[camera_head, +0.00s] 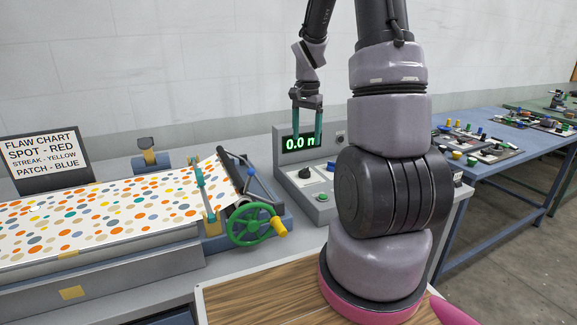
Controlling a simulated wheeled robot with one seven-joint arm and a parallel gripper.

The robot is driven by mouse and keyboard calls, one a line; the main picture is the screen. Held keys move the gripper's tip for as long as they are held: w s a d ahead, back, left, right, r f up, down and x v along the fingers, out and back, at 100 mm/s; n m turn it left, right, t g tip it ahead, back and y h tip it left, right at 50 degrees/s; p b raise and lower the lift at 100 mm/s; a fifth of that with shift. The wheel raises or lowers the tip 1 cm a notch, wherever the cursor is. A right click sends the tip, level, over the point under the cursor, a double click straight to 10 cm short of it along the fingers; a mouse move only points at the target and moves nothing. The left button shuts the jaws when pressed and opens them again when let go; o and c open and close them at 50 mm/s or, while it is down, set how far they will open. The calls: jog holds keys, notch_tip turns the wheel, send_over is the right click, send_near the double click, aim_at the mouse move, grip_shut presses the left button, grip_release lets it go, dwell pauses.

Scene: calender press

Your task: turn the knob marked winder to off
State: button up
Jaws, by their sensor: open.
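A grey control console (280,150) stands at the middle of the bench with a lit green display (298,143) that begins "0.0 m". On its sloped face are a small dark knob (304,173) on a light plate, another small knob (322,197) at the front and a further control (331,165) near my arm. I cannot read any winder marking or knob setting, and my arm hides the console's right part. My gripper (307,138) points down with its two teal fingers apart and empty. It appears in front of the display, above the knobs.
My thick arm column fills the middle right. Left of the console, a roller machine (180,240) carries a spotted sheet (90,220) and a green handwheel (250,225). A flaw chart (42,158) stands behind it. A blue table (490,140) at right holds several small parts.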

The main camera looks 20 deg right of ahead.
aim_at(305, 168)
notch_tip(305, 168, down, 11)
jog(key=shift+a+f, duration=0.1)
dwell(0.4)
grip_shut()
